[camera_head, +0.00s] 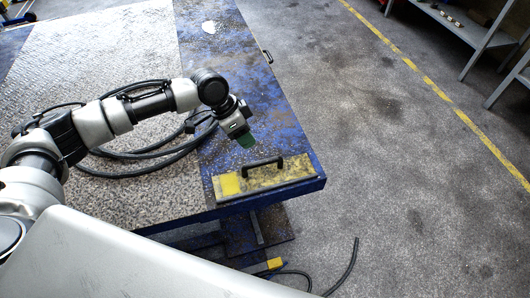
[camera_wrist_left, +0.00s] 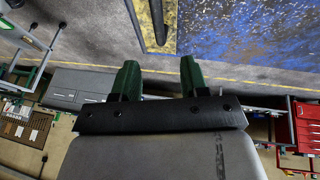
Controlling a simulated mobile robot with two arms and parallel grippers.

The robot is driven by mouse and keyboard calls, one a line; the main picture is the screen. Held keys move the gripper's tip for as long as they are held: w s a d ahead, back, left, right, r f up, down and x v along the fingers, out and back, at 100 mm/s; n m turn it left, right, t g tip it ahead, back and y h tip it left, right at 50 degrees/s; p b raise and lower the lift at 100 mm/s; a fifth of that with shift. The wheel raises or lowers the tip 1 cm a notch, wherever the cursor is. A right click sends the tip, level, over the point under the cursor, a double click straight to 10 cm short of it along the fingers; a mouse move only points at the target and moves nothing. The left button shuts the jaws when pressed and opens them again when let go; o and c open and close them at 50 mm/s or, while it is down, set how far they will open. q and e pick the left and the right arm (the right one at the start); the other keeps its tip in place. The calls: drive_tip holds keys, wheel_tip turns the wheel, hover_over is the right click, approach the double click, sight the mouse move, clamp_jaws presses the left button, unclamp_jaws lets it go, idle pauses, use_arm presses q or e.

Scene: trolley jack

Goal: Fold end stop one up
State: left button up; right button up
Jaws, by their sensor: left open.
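The end stop (camera_head: 272,180) is a worn yellow plate with a black handle (camera_head: 262,162). It appears to lie flat at the near corner of the blue platform. My left gripper (camera_head: 246,141) has green fingers and hangs above the platform, just behind and left of the handle, apart from it. In the left wrist view the two fingers (camera_wrist_left: 158,75) are spread with nothing between them. The yellow plate (camera_wrist_left: 144,28) and its handle (camera_wrist_left: 158,20) show at the top of that view, beyond the fingertips. My right gripper is not in view.
The blue platform (camera_head: 225,60) carries a metal tread plate (camera_head: 110,50) with a loop of black cable (camera_head: 150,153). Grey floor (camera_head: 400,170) lies clear to the right. Grey shelves (camera_head: 465,30) stand at the upper right. A red cabinet (camera_wrist_left: 305,125) shows in the wrist view.

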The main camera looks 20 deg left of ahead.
use_arm(q)
hover_over(264, 171)
drive_tip(key=f, duration=0.9)
drive_tip(key=shift+w+a+f, duration=0.1)
drive_tip(key=shift+a+f, duration=0.15)
drive_tip(key=shift+a, duration=0.1)
drive_tip(key=shift+c, duration=0.2)
clamp_jaws()
